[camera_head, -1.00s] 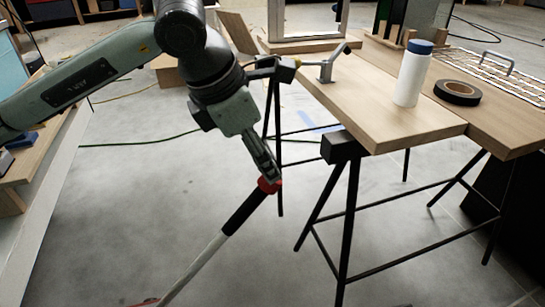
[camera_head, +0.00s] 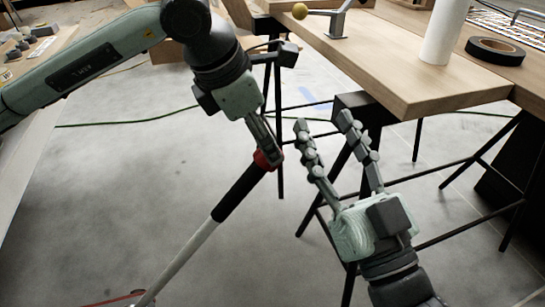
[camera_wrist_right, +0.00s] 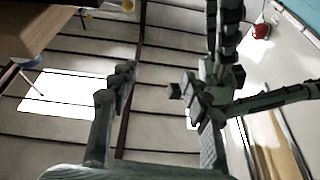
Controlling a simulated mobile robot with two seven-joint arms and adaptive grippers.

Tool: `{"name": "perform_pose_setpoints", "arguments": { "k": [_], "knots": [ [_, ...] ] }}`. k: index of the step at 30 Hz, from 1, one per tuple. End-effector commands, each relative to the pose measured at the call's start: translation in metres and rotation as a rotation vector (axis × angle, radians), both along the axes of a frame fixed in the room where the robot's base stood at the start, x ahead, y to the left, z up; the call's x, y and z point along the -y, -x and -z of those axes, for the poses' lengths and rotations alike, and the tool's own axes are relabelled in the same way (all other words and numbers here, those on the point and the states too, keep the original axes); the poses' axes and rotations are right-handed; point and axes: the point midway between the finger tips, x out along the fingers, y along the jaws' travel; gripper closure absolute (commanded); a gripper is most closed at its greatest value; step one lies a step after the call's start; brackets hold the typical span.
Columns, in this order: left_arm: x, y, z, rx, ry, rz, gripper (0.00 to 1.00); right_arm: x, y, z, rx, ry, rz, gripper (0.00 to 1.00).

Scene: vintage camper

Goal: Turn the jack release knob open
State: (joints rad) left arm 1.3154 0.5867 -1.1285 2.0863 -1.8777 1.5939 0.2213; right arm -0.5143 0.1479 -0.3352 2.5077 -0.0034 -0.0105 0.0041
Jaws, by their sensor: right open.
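The jack handle leans up from the floor at lower left, with a pale shaft (camera_head: 184,254) and a black grip (camera_head: 240,192). A red knob (camera_head: 266,160) sits at its top end. My left gripper (camera_head: 270,150) points down at the red knob, its fingers close together and against it. They are seen edge-on and partly hide the knob, so their grip is unclear. My right gripper (camera_head: 321,122) is open and empty, to the right of the knob, fingers pointing up and apart from it. Its fingers also show in the right wrist view (camera_wrist_right: 160,95).
A wooden table (camera_head: 400,75) on black trestle legs stands at upper right, behind my right gripper. Concrete floor is open on the left.

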Motion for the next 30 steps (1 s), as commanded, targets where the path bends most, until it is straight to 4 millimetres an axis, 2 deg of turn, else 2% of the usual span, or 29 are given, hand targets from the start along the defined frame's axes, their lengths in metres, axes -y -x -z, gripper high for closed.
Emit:
{"name": "perform_pose_setpoints", "arguments": {
  "k": [6, 10, 15, 22, 30],
  "knots": [
    [0.010, -0.010, 0.035, -0.003, -0.002, -0.001, 0.36, 0.002, 0.001, -0.005, 0.038, -0.012, 0.005, 0.52],
    [0.015, -0.015, 0.048, -0.002, -0.001, -0.001, 0.36, 0.003, 0.002, -0.008, 0.058, -0.018, 0.006, 0.52],
    [0.018, -0.018, 0.057, -0.001, -0.001, 0.000, 0.36, 0.004, 0.002, -0.010, 0.068, -0.022, 0.008, 0.52],
    [0.018, -0.019, 0.058, 0.000, -0.001, 0.000, 0.36, 0.004, 0.002, -0.010, 0.069, -0.023, 0.008, 0.52],
    [0.018, -0.018, 0.057, 0.000, -0.001, 0.000, 0.69, 0.004, 0.002, -0.010, 0.069, -0.023, 0.008, 0.52]
  ]
}}
